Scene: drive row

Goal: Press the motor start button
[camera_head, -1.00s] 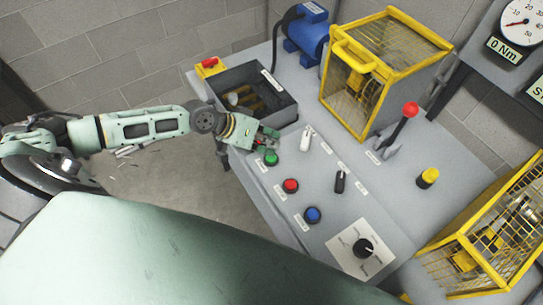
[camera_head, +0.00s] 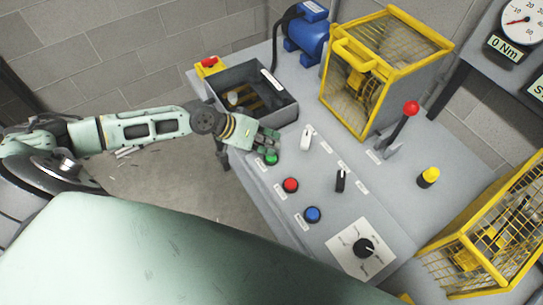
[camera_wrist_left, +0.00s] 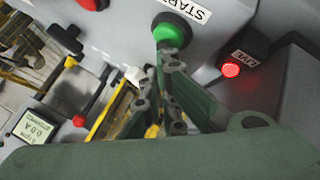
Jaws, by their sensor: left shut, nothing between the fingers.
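The green button (camera_head: 271,158) sits on the sloping grey panel, in a dark collar. In the left wrist view the green button (camera_wrist_left: 172,34) is just beyond the fingertips, beside a white label reading START. My left gripper (camera_head: 272,146) is shut and empty, its fingertips right by the green button. In the left wrist view the gripper's fingertips (camera_wrist_left: 168,58) overlap the button's lower edge; I cannot tell whether they touch it. My right gripper is not in view.
The panel also has a red button (camera_head: 290,185), a blue button (camera_head: 313,214), a white switch (camera_head: 307,138), a black switch (camera_head: 341,181) and a black knob (camera_head: 363,248). An open grey box (camera_head: 283,116) stands beyond the gripper. The display (camera_head: 504,46) reads 0 Nm.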

